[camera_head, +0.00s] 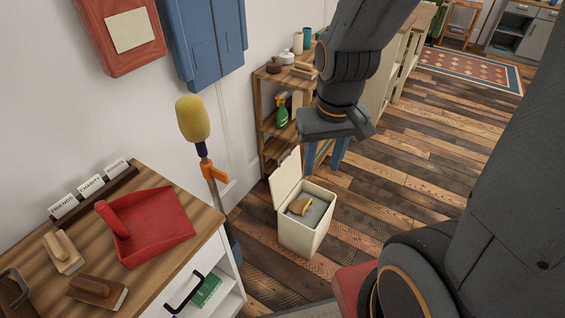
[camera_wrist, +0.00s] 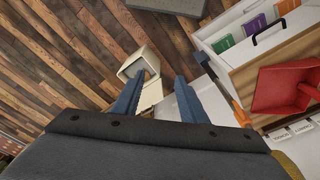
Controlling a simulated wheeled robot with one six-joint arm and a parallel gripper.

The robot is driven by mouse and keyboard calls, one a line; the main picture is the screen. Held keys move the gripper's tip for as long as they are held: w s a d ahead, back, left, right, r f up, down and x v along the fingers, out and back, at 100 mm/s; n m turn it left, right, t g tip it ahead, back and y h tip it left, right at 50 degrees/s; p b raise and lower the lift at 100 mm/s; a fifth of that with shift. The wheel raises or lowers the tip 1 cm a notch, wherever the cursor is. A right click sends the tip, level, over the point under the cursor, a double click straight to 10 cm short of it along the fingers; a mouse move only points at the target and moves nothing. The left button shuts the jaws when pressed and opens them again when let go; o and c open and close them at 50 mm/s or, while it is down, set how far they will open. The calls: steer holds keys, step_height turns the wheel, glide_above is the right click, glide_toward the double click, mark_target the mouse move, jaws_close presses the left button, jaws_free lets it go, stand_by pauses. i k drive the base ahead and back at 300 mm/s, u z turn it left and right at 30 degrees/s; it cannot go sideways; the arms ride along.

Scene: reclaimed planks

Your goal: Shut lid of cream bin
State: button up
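The cream bin (camera_head: 305,236) stands on the plank floor by the wall. Its lid (camera_head: 286,179) is up, tilted back toward the wall and shelf. In the wrist view the bin (camera_wrist: 139,63) shows just beyond the fingertips (camera_wrist: 156,84), and the left finger covers part of the lid and bin.
A wooden shelf (camera_head: 265,108) with a green spray bottle (camera_head: 282,113) stands behind the bin. At the left, a wood-topped cabinet (camera_head: 178,252) holds a red dustpan (camera_head: 158,227) and brushes. A yellow-headed duster (camera_head: 193,119) stands by the wall. Floor right of the bin is clear.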

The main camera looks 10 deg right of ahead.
mark_target(284, 180)
steer(key=k, duration=0.6)
steer(key=z, duration=0.45)
steer(key=i, duration=1.35)
steer(key=u, duration=0.75)
